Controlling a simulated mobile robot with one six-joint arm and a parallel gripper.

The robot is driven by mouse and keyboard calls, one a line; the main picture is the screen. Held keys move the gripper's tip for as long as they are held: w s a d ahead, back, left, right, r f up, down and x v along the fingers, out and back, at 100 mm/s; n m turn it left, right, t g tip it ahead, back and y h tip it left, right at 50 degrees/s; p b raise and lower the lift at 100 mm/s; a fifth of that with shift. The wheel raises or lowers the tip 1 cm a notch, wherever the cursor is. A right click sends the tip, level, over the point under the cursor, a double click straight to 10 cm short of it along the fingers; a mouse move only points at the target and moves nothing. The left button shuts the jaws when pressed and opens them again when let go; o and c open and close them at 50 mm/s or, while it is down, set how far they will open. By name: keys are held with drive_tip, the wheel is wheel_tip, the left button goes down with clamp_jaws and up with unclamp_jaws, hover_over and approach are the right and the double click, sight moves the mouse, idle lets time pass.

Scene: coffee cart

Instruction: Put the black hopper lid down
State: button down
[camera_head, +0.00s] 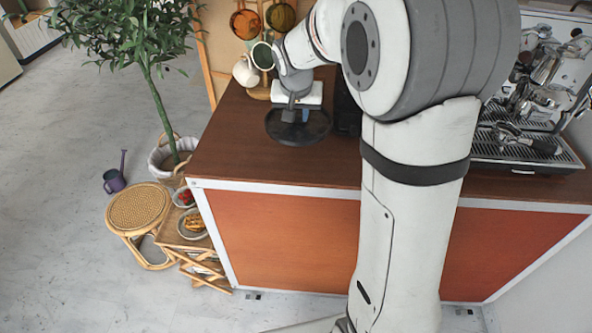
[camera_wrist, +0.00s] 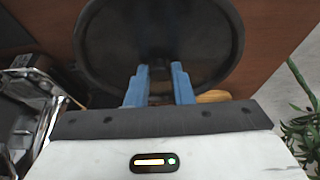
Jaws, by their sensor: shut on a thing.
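The black hopper lid (camera_head: 312,130) is a dark round disc at the left part of the brown cart top (camera_head: 236,150). In the wrist view the lid (camera_wrist: 110,40) fills the upper middle, with its rim showing as a ring. My gripper (camera_wrist: 160,82) has its two blue fingers shut on the lid's middle part. In the head view my gripper (camera_head: 290,112) points down onto the lid from above. The lid looks level and low over the cart top; I cannot tell whether it touches the wood.
A mug rack with cups (camera_head: 263,55) stands behind the lid. A black object (camera_head: 347,108) is just right of it, partly hidden by my arm. The espresso machine (camera_head: 530,150) is at the right. Bare wood lies in front and left of the lid.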

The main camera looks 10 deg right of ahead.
drive_tip(key=shift+s+f+b, duration=0.3)
drive_tip(key=shift+f+b, duration=0.05)
drive_tip(key=shift+b, duration=0.65)
wheel_tip(320, 180, down, 9)
drive_tip(key=shift+f, duration=0.15)
drive_tip(key=shift+f, duration=0.25)
drive_tip(key=c, duration=1.3)
unclamp_jaws()
drive_tip(key=shift+r, duration=0.1)
drive_tip(key=shift+r, duration=0.1)
